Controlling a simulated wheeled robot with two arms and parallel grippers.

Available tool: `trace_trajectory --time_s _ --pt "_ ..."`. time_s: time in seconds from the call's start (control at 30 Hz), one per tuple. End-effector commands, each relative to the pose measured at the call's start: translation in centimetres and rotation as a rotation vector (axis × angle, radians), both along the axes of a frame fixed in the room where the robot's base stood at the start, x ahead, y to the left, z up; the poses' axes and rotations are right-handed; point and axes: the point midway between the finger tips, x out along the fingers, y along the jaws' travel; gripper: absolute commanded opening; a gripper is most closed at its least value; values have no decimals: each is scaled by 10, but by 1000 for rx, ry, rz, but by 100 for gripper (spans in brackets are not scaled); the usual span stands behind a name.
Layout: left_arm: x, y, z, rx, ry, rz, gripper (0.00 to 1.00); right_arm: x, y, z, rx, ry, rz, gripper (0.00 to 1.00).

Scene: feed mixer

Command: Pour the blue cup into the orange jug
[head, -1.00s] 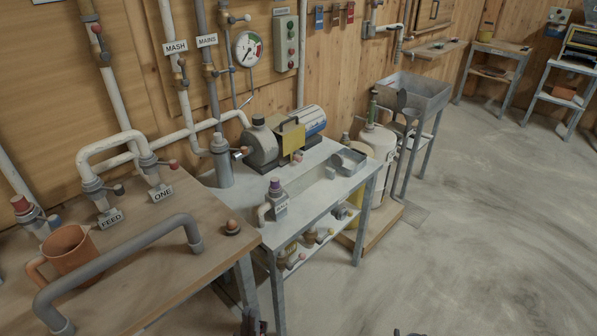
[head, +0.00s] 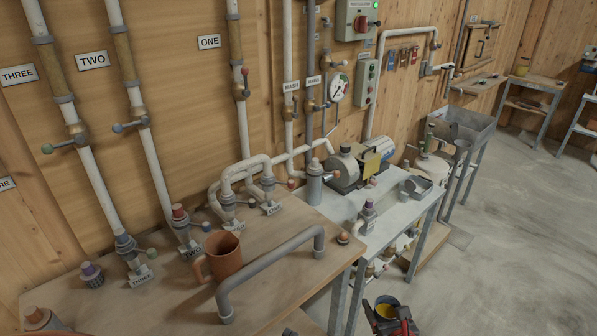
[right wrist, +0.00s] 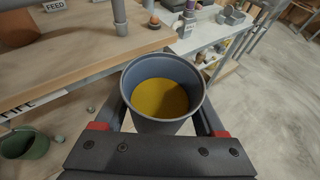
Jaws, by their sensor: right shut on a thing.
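The orange jug (head: 225,257) stands upright on the wooden bench, left of a grey bent pipe handle; its handle points left. Part of it shows at the top left of the right wrist view (right wrist: 14,28). My right gripper (head: 402,326) is shut on the blue cup (head: 384,307), at the bottom of the head view. In the right wrist view the cup (right wrist: 163,123) is roughly upright between the red-marked fingers, with yellow contents inside. The cup is away from the jug, off the bench's front edge.
The grey pipe handle (head: 270,268) rises from the bench right of the jug. Pipe stubs labelled TWO (head: 184,228) and THREE (head: 130,255) stand behind and left. A metal table (head: 385,225) with a pump is to the right. A green bucket (right wrist: 25,145) is low at left.

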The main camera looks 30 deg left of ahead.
Motion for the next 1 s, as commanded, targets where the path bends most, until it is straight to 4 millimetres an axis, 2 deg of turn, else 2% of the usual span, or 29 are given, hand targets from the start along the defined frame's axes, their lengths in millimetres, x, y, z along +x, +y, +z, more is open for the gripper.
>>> trace_trajectory --time_s 0.03,0.27,0.4,0.6,0.7,0.8,0.9,1.0 --pt "0 0 23 0 0 0 0 3 21 37 -2 -10 51 1" --pt "0 0 74 0 0 0 0 -5 117 135 -2 -7 277 1" --pt "0 0 106 0 0 0 0 -21 173 195 -1 -6 405 1" --pt "0 0 149 0 0 0 0 -52 238 274 -2 -5 553 1" --pt "0 0 163 0 0 0 0 -66 261 303 -2 -4 602 1" --pt "0 0 172 0 0 0 0 -76 275 320 -2 0 632 1" --pt "0 0 175 0 0 0 0 -82 283 329 0 0 647 1" --pt "0 0 171 0 0 0 0 -84 286 325 0 1 651 1"
